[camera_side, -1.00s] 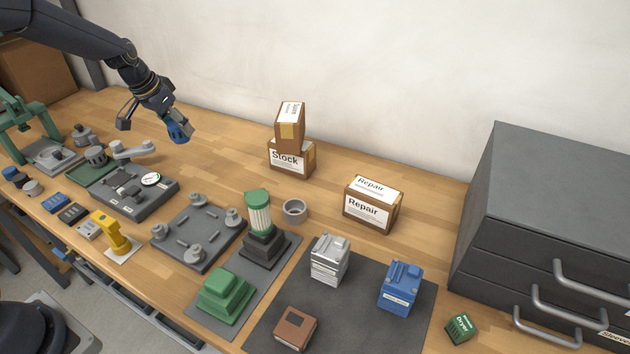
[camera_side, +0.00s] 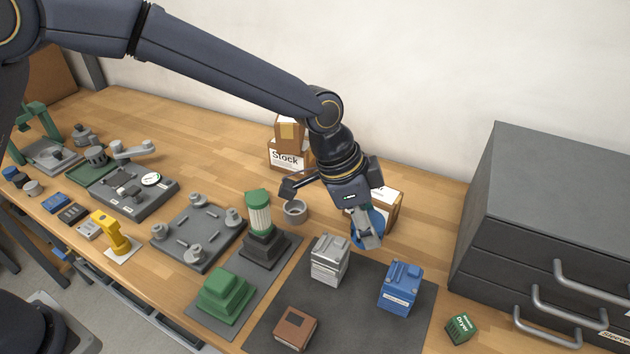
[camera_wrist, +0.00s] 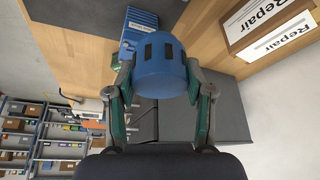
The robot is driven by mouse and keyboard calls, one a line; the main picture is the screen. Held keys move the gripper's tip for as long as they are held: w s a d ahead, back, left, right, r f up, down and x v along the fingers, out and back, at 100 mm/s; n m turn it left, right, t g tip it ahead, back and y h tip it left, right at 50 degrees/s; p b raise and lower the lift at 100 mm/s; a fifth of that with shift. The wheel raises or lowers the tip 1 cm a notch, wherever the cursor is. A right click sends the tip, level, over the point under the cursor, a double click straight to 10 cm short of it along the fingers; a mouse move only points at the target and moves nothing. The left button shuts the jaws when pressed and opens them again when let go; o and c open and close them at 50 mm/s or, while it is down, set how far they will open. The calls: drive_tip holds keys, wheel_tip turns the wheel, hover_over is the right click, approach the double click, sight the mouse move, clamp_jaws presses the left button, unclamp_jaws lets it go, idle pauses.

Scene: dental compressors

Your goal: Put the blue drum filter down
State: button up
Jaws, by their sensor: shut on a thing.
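The blue drum filter (camera_wrist: 160,70) is a round blue drum with dark slots, held between the two fingers of my gripper (camera_wrist: 160,95) in the wrist view. In the side view my gripper (camera_side: 366,232) holds it in the air near the Repair box and above the back of the dark mat (camera_side: 350,300). Only part of the blue drum (camera_side: 374,222) shows there, behind a finger.
The Repair box (camera_side: 388,205) stands close behind my gripper. A silver block (camera_side: 329,262), a blue block (camera_side: 400,288) and a brown block (camera_side: 295,328) stand on the mat. The grey drawer cabinet (camera_side: 550,190) is at the right. A grey ring (camera_side: 294,212) stands left of my gripper.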

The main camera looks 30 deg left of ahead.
drive_tip(key=shift+s+d+f, duration=0.1)
drive_tip(key=shift+s+d, duration=0.2)
drive_tip(key=shift+d, duration=0.25)
drive_tip(key=shift+s+d, duration=0.3)
drive_tip(key=shift+d, duration=0.25)
drive_tip(key=shift+m, duration=0.3)
drive_tip(key=w+d+f, duration=0.2)
drive_tip(key=w+f, duration=0.1)
drive_tip(key=w+d+f, duration=0.3)
drive_tip(key=w, duration=0.1)
drive_tip(key=w+d+f, duration=0.2)
drive_tip(key=w+f, duration=0.1)
drive_tip(key=shift+w+d, duration=0.2)
drive_tip(key=shift+d, duration=0.1)
drive_tip(key=shift+w+d+f, duration=0.1)
drive_tip(key=shift+w+f, duration=0.05)
drive_tip(key=shift+f, duration=0.15)
drive_tip(key=shift+w+d+f, duration=0.1)
drive_tip(key=shift+f, duration=1.5)
drive_tip(key=shift+f, duration=0.15)
drive_tip(key=o, duration=1)
